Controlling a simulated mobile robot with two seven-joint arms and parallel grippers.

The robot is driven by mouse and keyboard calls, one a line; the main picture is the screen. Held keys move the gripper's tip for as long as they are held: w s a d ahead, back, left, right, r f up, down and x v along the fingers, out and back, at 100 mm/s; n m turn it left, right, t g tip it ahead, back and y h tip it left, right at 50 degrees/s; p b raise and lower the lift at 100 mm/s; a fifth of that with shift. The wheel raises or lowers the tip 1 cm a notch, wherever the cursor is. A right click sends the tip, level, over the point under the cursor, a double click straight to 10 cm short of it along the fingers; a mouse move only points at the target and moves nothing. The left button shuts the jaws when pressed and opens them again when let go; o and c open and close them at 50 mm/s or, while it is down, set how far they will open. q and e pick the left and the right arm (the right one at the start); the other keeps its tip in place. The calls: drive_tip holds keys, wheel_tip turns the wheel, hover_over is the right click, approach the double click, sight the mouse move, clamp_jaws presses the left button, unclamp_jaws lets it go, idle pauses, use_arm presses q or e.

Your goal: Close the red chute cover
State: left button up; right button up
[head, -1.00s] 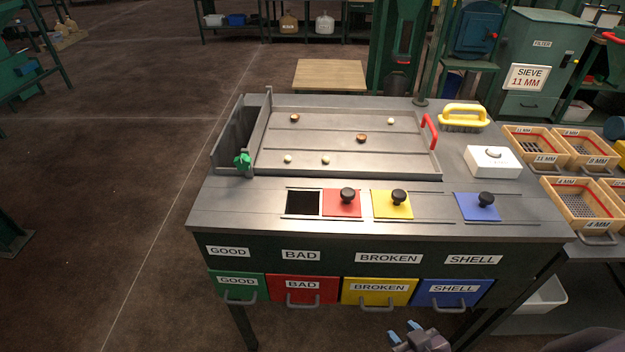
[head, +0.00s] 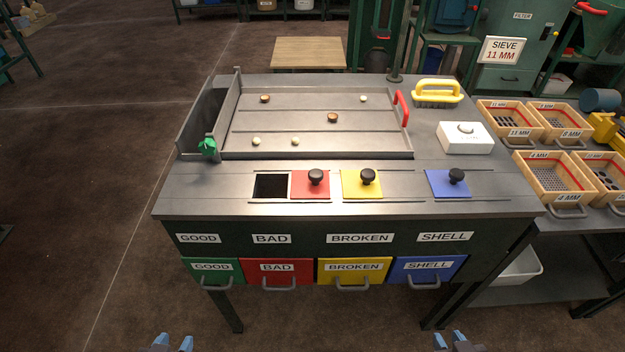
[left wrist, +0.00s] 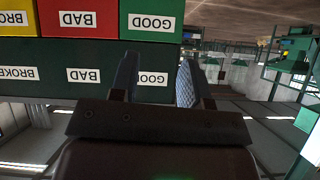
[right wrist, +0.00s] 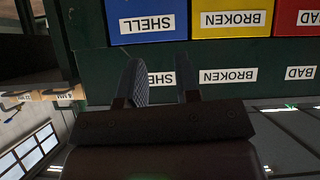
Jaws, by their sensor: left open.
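The red chute cover (head: 311,186) with a black knob (head: 316,176) lies flat on the table in the head view. The dark square chute opening (head: 271,186) is uncovered just left of it. My left gripper (head: 172,343) is low at the bottom edge of the head view, in front of the table, open and empty. In the left wrist view its fingers (left wrist: 158,80) are apart, facing the GOOD label. My right gripper (head: 450,340) is also low in front of the table, with fingers (right wrist: 163,82) apart and empty in the right wrist view.
A yellow cover (head: 361,184) and a blue cover (head: 448,184) lie right of the red one. Behind is a sorting tray (head: 310,97) with several nuts and a red handle (head: 402,108). Drawer handles (head: 279,287) stick out at the table's front.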

drive_tip(key=shift+m+g+y, duration=0.3)
drive_tip(key=shift+m+y, duration=0.3)
drive_tip(key=shift+y, duration=0.1)
drive_tip(key=w, duration=0.1)
drive_tip(key=w+a+r+p, duration=0.1)
drive_tip(key=w, duration=0.1)
drive_tip(key=w+a+r, duration=0.1)
drive_tip(key=w, duration=0.1)
drive_tip(key=shift+w+r, duration=0.1)
clamp_jaws()
drive_tip(key=m+g+y+p, duration=0.3)
drive_tip(key=g+y+p, duration=0.2)
drive_tip(key=g+y, duration=0.3)
approach(323, 179)
drive_tip(key=s+d+r, duration=0.2)
drive_tip(key=d, duration=0.4)
drive_tip(key=x, duration=0.5)
drive_tip(key=b+x, duration=0.1)
drive_tip(key=x, duration=0.3)
drive_tip(key=shift+w+a+f, duration=0.25)
drive_tip(key=shift+w, duration=0.05)
drive_tip(key=shift+w+a+r, duration=0.1)
drive_tip(key=shift+w+a, duration=0.05)
drive_tip(key=shift+a, duration=0.4)
drive_tip(key=shift+w+a, duration=0.15)
drive_tip(key=shift+a, duration=0.4)
drive_tip(key=shift+w+a, duration=0.2)
drive_tip(key=shift+a, duration=0.6)
